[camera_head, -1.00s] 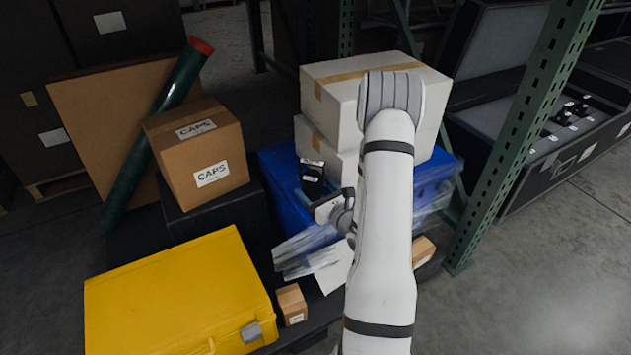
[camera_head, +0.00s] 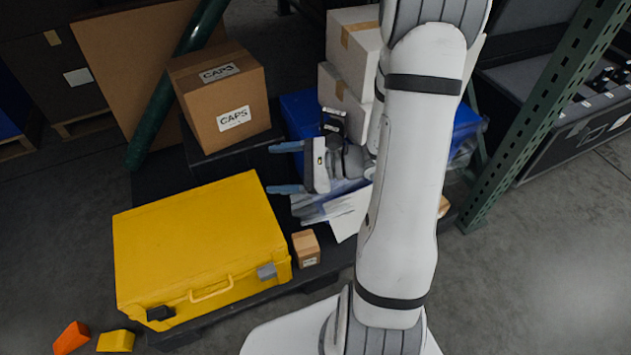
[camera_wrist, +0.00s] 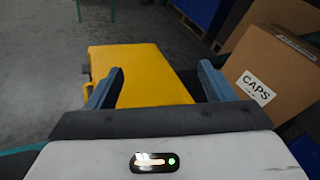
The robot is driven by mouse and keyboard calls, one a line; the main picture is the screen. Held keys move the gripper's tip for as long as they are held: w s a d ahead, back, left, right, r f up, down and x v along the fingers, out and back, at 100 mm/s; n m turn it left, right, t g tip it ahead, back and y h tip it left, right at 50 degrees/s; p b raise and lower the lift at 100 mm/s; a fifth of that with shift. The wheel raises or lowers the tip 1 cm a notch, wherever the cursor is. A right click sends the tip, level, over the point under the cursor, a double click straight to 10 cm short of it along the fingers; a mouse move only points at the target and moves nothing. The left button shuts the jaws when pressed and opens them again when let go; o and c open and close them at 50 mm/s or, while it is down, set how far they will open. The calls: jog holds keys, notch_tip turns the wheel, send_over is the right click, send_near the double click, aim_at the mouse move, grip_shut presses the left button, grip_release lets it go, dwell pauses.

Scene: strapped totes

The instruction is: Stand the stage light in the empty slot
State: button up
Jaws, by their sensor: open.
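I cannot pick out a single stage light for certain. Several small black items (camera_head: 601,84) sit in the open black case (camera_head: 560,140) at the far right of the head view; they are too small and partly hidden to tell apart. An empty slot cannot be made out. My gripper (camera_head: 275,168) is open and empty, its blue-grey fingers pointing left above the low black platform, between the CAPS carton and the yellow case. In the wrist view my gripper (camera_wrist: 160,78) has nothing between its fingers.
A closed yellow case (camera_head: 200,240), a CAPS carton (camera_head: 220,95) and a small carton (camera_head: 306,248) are close to my gripper. White cartons (camera_head: 348,90) stand behind my arm. A green rack post (camera_head: 540,115) stands before the black case. Floor at right is clear.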

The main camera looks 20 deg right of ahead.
jog(key=s+a+r+n+g+h, duration=0.1)
jog(key=s+n+g+h, duration=0.3)
jog(key=n, duration=0.4)
jog(key=s+a+r+n+g+h, duration=0.1)
jog(key=s+r+n+g+h, duration=0.1)
jog(key=s+n+h, duration=0.5)
jog(key=shift+s+r+n+g, duration=0.3)
jog(key=shift+s+n+g, duration=0.3)
jog(key=shift+s+g, duration=0.35)
jog(key=d+r+n+h, duration=0.1)
jog(key=d+r+n+t+h, duration=0.1)
jog(key=d, duration=0.1)
jog(key=d+r+n+t+h, duration=0.1)
jog(key=shift+w+d+t, duration=0.25)
jog(key=shift+w, duration=0.15)
jog(key=shift+c, duration=0.5)
